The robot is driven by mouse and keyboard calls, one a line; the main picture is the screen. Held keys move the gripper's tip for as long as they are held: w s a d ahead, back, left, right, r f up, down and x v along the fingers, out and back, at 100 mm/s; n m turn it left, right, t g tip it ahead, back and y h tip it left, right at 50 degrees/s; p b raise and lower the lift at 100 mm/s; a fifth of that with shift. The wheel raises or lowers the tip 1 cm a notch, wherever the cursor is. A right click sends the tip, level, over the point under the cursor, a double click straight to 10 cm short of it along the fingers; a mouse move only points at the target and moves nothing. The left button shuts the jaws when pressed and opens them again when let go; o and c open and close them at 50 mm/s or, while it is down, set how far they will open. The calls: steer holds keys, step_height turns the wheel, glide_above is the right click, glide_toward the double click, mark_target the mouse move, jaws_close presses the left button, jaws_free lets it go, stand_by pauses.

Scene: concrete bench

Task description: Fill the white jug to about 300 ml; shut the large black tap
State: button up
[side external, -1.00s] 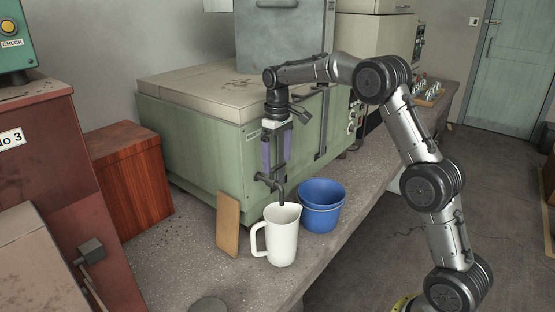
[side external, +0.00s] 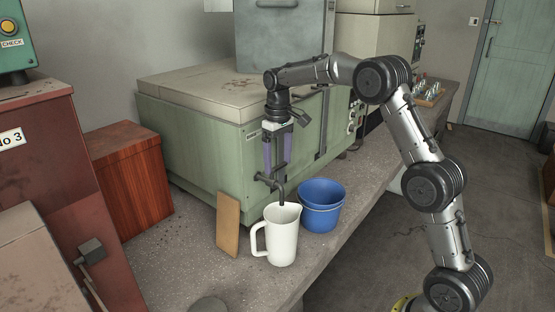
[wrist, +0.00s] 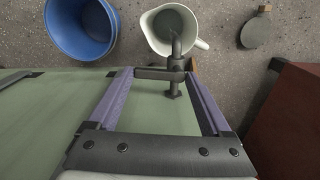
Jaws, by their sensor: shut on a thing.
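The white jug (side external: 282,243) stands upright on the bench beneath the black tap (side external: 281,193). The tap's spout reaches over the jug's open mouth; the jug also shows in the wrist view (wrist: 152,34). Its inside looks grey, and I cannot read a level or make out a stream. My gripper (side external: 273,174) points down at the tap, in front of the green cabinet. In the wrist view its purple fingers (wrist: 160,75) are on either side of the tap's dark handle (wrist: 155,73), shut on it. The exact contact at the fingertips is hard to see.
A brown board (side external: 228,224) leans against the green cabinet (side external: 205,150) at the jug's left. A round grey object (wrist: 256,32) lies near the bench front.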

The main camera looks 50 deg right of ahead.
mark_target(279, 167)
steer(key=shift+s+m, duration=0.25)
steer(key=shift+m, duration=0.85)
steer(key=o, duration=1.2)
steer(key=shift+c, duration=0.2)
step_height(279, 167, up, 14)
